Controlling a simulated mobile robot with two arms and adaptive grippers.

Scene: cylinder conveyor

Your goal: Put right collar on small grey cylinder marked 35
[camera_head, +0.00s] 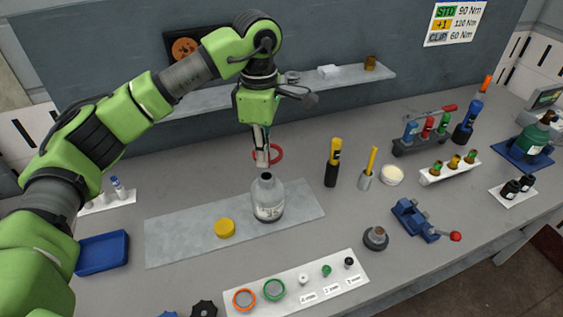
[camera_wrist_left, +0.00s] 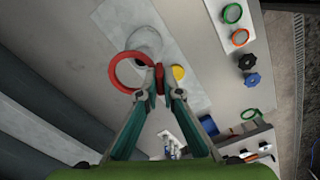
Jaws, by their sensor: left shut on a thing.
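A small grey cylinder (camera_head: 268,206) with a narrow neck stands upright on the grey mat (camera_head: 180,236); its label is too small to read. My left gripper (camera_head: 261,158) points down above and behind its neck, shut on a red collar (camera_head: 281,154). In the left wrist view the red collar (camera_wrist_left: 111,72) sticks out to the left of the fingertips (camera_wrist_left: 159,85) and partly overlaps the cylinder (camera_wrist_left: 146,38). The collar is apart from the neck. An orange collar (camera_head: 235,300) and a green collar (camera_head: 266,291) lie on the white front tray (camera_head: 323,269). My right gripper is not in view.
A yellow cap (camera_head: 225,228) lies on the mat left of the cylinder. A black-and-yellow tool (camera_head: 332,163) and a yellow-handled tool (camera_head: 367,170) stand to the right. A blue vise (camera_head: 414,219) is farther right. A shelf (camera_head: 215,101) runs along the back wall.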

